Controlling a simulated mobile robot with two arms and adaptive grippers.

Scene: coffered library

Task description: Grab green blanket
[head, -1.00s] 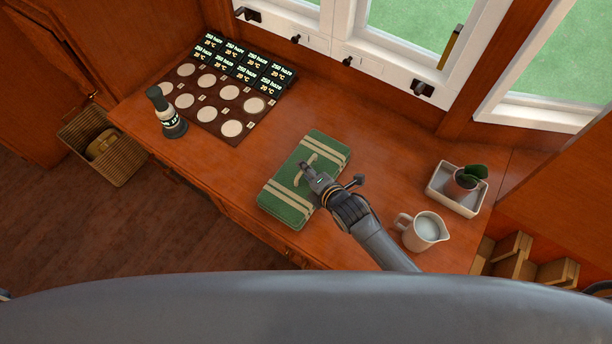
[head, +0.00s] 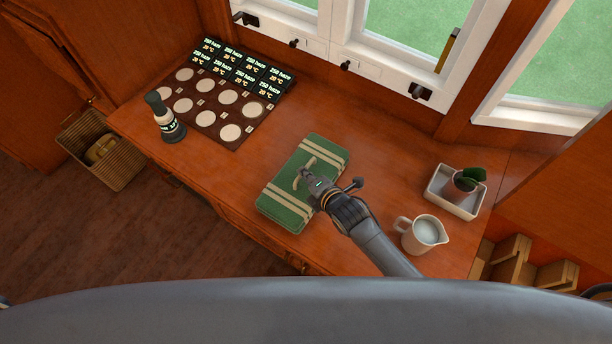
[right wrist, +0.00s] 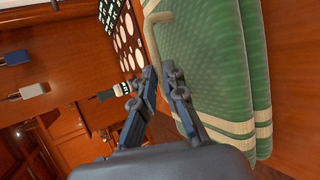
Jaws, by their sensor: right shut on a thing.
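The green blanket (head: 283,204) is a folded bundle with cream stripes and a cream handle on top. It appears to lie flat on the wooden desk in the head view, and its green side fills much of the right wrist view (right wrist: 205,70). My right gripper (head: 306,175) is over the middle of the bundle, with its fingers shut on the handle. In the right wrist view the fingertips (right wrist: 158,70) meet at the handle's lower end. The exact contact is partly hidden by the fingers. My left gripper is not in view.
On the desk (head: 370,165) stand a white jug (head: 424,235) and a plant tray (head: 446,200) to the right. A basket (head: 98,150) is on the floor.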

